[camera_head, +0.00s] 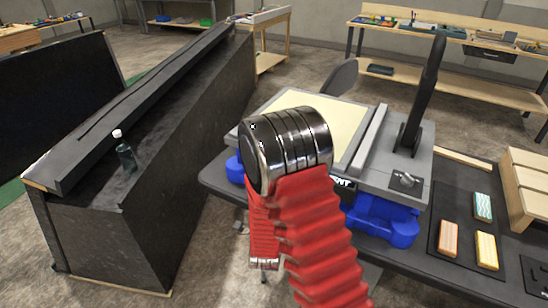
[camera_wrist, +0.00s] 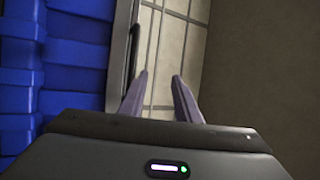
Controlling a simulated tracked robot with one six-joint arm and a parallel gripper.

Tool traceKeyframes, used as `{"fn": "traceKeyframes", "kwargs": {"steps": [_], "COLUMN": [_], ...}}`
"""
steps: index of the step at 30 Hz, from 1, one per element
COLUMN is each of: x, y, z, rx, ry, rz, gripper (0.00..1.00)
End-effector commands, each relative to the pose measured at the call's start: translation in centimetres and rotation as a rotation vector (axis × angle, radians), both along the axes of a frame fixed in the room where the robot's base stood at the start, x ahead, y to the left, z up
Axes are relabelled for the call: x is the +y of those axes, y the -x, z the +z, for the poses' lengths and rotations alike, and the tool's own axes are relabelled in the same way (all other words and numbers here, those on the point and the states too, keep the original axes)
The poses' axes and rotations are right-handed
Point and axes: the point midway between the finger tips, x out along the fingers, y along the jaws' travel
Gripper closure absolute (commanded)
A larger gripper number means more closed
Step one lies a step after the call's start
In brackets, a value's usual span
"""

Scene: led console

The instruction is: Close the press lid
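The press (camera_head: 392,165) is a grey machine with blue feet on the dark table, right of centre in the head view. A black tall part (camera_head: 425,90) stands upright at its right side; it may be the lid or its lever, I cannot tell which. A pale cream flat panel (camera_head: 350,118) lies at its left, partly behind my arm. In the wrist view my gripper (camera_wrist: 159,75) has its two fingers apart with nothing between them. In the head view my arm hides the gripper, so its distance from the press is unclear.
Several small coloured blocks (camera_head: 450,238) lie on a dark mat right of the press. A wooden box (camera_head: 525,190) stands at the right edge. A dark counter (camera_head: 120,215) with a bottle (camera_head: 126,155) is at left. The wrist view shows blue shapes (camera_wrist: 65,60) at left.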

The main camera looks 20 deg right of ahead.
Motion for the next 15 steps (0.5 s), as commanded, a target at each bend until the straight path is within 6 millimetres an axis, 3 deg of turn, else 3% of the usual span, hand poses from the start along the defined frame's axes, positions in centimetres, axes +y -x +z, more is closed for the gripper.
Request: {"fn": "traceKeyframes", "kwargs": {"steps": [6,15], "x": [1.1,1.4], "y": [2.8,3.6], "z": [-1.0,-1.3], "rx": [0.001,-0.001], "ry": [0.000,0.000], "rz": [0.002,0.000], "gripper": [0.70,0.70]}}
